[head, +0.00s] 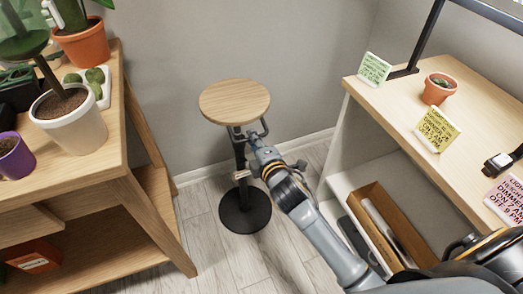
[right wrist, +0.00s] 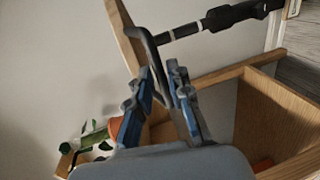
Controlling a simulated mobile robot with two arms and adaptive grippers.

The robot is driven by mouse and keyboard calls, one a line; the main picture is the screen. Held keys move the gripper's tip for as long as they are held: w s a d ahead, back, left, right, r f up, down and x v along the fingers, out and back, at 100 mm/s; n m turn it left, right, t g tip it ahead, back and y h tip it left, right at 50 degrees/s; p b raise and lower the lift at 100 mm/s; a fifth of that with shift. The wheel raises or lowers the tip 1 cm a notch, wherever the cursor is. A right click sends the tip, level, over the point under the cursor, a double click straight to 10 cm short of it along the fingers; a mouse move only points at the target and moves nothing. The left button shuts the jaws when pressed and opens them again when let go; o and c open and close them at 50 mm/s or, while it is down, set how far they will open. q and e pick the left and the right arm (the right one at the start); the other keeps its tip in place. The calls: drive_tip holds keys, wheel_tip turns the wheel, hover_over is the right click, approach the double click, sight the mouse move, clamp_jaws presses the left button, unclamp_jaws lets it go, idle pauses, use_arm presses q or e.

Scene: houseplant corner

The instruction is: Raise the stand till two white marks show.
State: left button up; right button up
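The stand (head: 234,101) has a round wooden top, a dark pole and a round black base on the floor. A dark loop handle (right wrist: 152,48) hangs under the top; it also shows in the head view (head: 264,127). My right gripper (right wrist: 162,72) has its fingers close together on either side of this handle and appears shut on it. In the right wrist view the dark pole (right wrist: 240,14) shows what look like two pale bands, one small and near the top. In the head view the marks are too small to tell. My left gripper is not in view.
A wooden bench (head: 110,150) with potted plants stands at the left. The wall is close behind the stand.

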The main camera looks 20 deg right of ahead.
drive_tip(key=v, duration=1)
drive_tip(key=shift+s, duration=0.35)
drive_tip(key=shift+r, duration=0.1)
